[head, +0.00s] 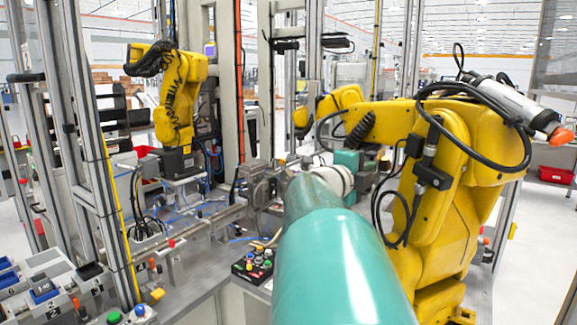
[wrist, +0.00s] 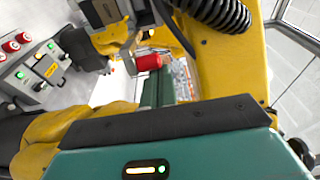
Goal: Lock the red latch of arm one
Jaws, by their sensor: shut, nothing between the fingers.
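In the wrist view a short red cylindrical piece (wrist: 149,62), which looks like the red latch, sits beside a grey metal bracket between yellow arm parts. My gripper (wrist: 155,82) is shut and empty, with its teal fingers pointing at the red piece. The fingertips overlap its lower edge in the picture; I cannot tell whether they touch it. The red piece cannot be made out there.
A second yellow arm (head: 165,90) stands at the left on its mount. A black button box (head: 252,265) lies on the grey bench. A control panel (wrist: 35,72) with red knobs shows at the left of the wrist view. Metal posts (head: 100,150) frame the left side.

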